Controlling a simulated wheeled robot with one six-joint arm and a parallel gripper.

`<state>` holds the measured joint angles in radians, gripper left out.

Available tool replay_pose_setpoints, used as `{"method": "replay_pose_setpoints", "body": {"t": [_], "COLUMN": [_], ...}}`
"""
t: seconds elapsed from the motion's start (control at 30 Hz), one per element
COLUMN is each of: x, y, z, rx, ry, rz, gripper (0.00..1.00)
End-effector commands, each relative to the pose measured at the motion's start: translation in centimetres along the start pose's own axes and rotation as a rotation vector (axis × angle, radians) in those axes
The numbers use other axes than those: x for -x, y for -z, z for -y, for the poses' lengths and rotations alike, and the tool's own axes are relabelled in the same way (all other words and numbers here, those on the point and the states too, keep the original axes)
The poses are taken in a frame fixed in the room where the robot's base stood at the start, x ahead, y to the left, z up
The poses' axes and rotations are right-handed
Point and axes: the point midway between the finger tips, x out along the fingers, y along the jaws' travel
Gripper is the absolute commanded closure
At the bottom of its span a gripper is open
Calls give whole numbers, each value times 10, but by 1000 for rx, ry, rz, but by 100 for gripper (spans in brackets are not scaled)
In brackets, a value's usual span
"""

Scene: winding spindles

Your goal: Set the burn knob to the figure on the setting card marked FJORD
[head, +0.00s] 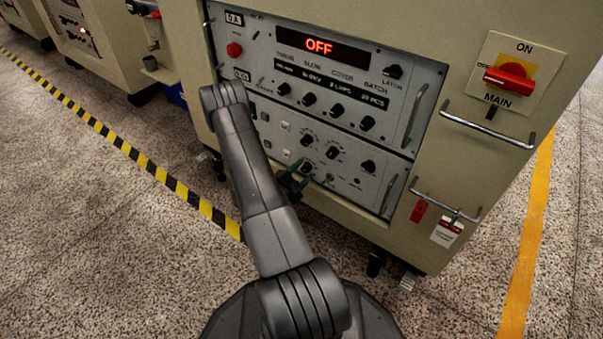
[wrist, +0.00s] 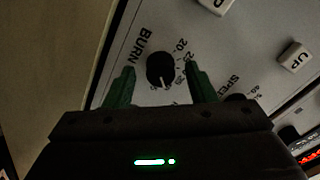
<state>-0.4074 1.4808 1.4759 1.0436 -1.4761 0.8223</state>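The burn knob (wrist: 160,70) is a round black knob on the grey panel, with the word BURN printed to its left in the wrist view. A pale pointer mark shows low on it; a few scale figures show to its upper right, too small to read surely. My gripper (wrist: 159,76) is open, its green fingers on either side of the knob; I cannot tell whether they touch it. In the head view my gripper (head: 291,183) is at the lower panel, partly hidden by my arm. No card with a readable FJORD shows.
The upper panel's red display (head: 319,46) reads OFF. Other black knobs (head: 332,153) sit close by. Metal handles (head: 487,129) stick out. A red tag (head: 419,211) and a white tag (head: 446,233) hang at the right, text unreadable. A red MAIN switch (head: 509,77) is at upper right.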

Motion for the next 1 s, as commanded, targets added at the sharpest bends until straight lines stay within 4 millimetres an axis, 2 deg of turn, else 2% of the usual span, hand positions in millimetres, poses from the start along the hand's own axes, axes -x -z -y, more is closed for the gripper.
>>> {"method": "replay_pose_setpoints", "body": {"t": [0.2, 0.33, 0.8, 1.0], "x": [1, 12, 108, 131], "y": [0, 0, 0, 0], "z": [1, 2, 2, 1], "rx": [0, 1, 3, 1], "ry": [1, 1, 2, 1], "rz": [0, 3, 5, 2], "gripper": [50, 50, 50, 50]}}
